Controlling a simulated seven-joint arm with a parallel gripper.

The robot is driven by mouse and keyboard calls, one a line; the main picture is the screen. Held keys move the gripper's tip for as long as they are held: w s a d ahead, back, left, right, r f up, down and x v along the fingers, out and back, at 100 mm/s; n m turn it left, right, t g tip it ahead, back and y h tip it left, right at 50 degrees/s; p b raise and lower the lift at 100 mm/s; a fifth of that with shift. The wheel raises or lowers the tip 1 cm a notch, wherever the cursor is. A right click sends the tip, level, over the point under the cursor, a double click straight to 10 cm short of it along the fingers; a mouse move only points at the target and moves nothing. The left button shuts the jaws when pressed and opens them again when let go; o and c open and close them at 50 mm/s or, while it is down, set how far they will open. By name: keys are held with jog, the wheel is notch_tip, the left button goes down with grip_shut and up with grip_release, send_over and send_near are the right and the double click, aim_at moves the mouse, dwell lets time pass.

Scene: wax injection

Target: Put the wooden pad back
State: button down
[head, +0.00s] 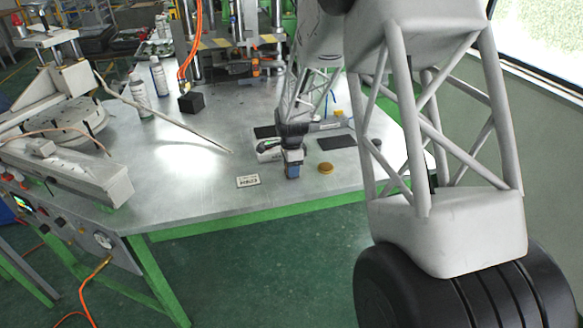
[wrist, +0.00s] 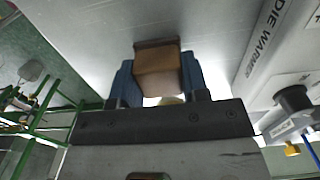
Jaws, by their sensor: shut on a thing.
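My gripper (head: 292,168) points down over the metal table near its front edge, its blue fingers close together. In the wrist view, the blue fingers (wrist: 160,82) are shut on a brown wooden block (wrist: 158,68), which I take to be the wooden pad. One finger is on each side of it. In the head view the fingers hide the pad, and I cannot tell whether it touches the table. A round yellow-brown disc (head: 325,168) lies on the table just right of my gripper.
A white label plate (head: 248,181) lies left of my gripper. The die warmer (wrist: 268,48) is close on the right in the wrist view. A dark flat plate (head: 337,142) lies behind the disc. A long rod (head: 190,130), a black block (head: 191,103) and white spray bottles (head: 159,76) are farther left.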

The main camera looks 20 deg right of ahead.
jog(key=shift+f, duration=0.15)
jog(key=c, duration=0.6)
grip_release()
notch_tip(320, 180, up, 12)
jog(key=shift+r, duration=0.15)
dwell(0.6)
